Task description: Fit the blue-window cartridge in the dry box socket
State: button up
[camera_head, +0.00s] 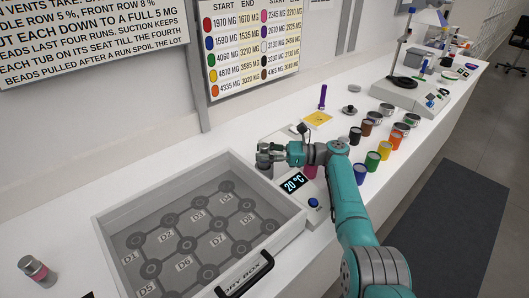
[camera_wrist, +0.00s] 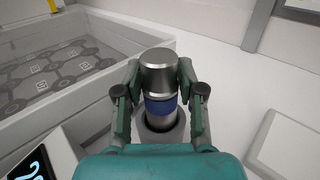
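The blue-window cartridge (camera_wrist: 160,74) has a silver cap and a blue band. It stands upright at a round grey seat (camera_wrist: 160,128) in the wrist view; whether it is lifted clear is hard to tell. My gripper (camera_wrist: 160,70) has a finger on each side of its cap, seemingly touching it. In the head view my gripper (camera_head: 276,152) is over the device with the 20 °C readout (camera_head: 294,183), beyond the dry box (camera_head: 101,231). The dry box is an open grey tray with sockets labelled D1 onward, and it also shows in the wrist view (camera_wrist: 90,112).
Several coloured jars (camera_head: 385,150) stand right of my arm, with a yellow pad (camera_head: 317,118) behind. A stand (camera_head: 402,85) is farther back. The dry box has raised walls and a black front handle (camera_head: 243,277).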

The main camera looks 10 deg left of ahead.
jog(key=shift+o, duration=1.1)
jog(key=shift+s+f, duration=0.15)
jog(key=shift+f, duration=0.5)
jog(key=shift+d, duration=0.15)
jog(key=shift+w+d+r, duration=0.15)
jog(key=shift+w+d, duration=0.05)
jog(key=shift+d, duration=1.1)
jog(key=shift+w+d+r, duration=0.1)
jog(key=shift+w+d, duration=0.05)
jog(key=shift+d, duration=1.15)
jog(key=shift+w+d+r, duration=0.15)
jog(key=shift+w+d, duration=0.05)
jog(key=shift+d, duration=1.1)
jog(key=shift+w+r, duration=0.1)
